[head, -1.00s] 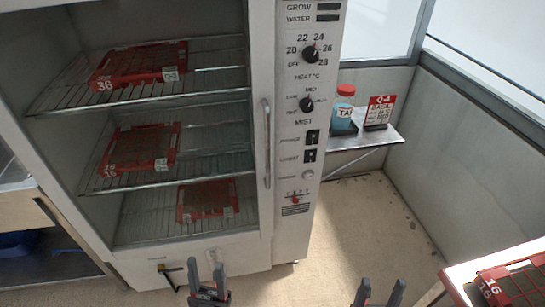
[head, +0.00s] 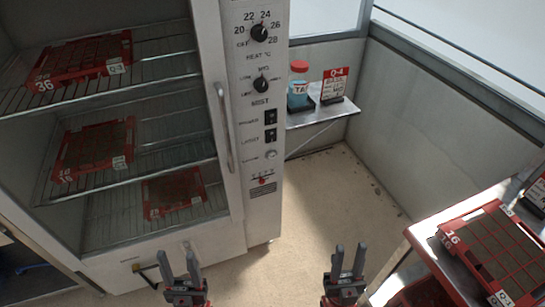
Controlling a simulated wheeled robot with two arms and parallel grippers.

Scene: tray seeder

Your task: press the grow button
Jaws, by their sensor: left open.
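The white cabinet's control panel (head: 257,100) stands left of centre. It carries a heat dial (head: 259,33), a mist dial (head: 261,85), two black rocker switches (head: 270,117) and a small pale round button (head: 271,154) below them. The button's label is too small to read, so I cannot tell if it is the grow button. My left gripper (head: 178,254) is open and empty, low in front of the cabinet. My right gripper (head: 349,250) is open and empty over the floor. Both are apart from the panel.
The cabinet's vertical handle (head: 224,130) stands out left of the panel. Red trays (head: 95,150) lie on its wire shelves. A cart with a red tray (head: 455,237) stands at right.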

